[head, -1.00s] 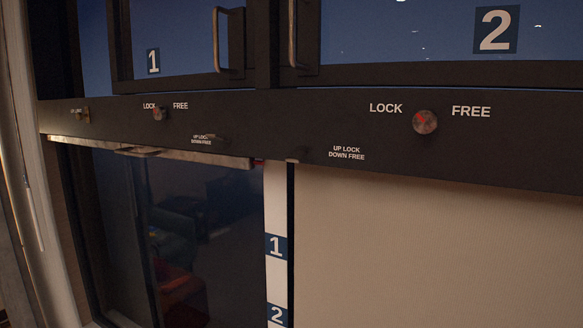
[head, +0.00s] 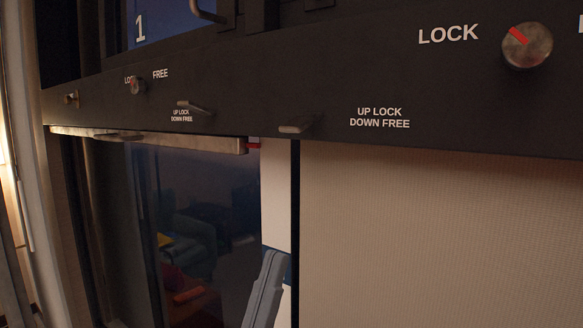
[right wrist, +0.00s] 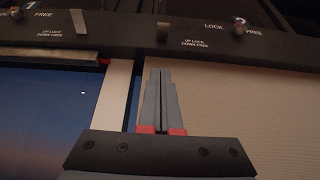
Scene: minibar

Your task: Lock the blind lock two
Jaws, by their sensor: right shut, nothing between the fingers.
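The small metal lever of blind lock two (head: 298,126) sticks out of the lower edge of the dark panel, left of its "UP LOCK DOWN FREE" label (head: 379,117). It also shows in the right wrist view (right wrist: 162,30), above and beyond the fingertips. I cannot tell surely whether it is up or down. Below it hangs the pale blind two (head: 440,220). My right gripper (head: 272,256) is low in the head view, below the lever and apart from it. In the right wrist view its grey fingers (right wrist: 160,75) are together and empty, pointing up toward the lever. My left gripper is not in view.
A similar lever (head: 195,107) for blind one is to the left, above the metal blind bar (head: 150,138). Round LOCK/FREE knobs with red marks sit on the panel at right (head: 527,46) and left (head: 137,86). Window handles (head: 207,12) are above. Space before the blind is clear.

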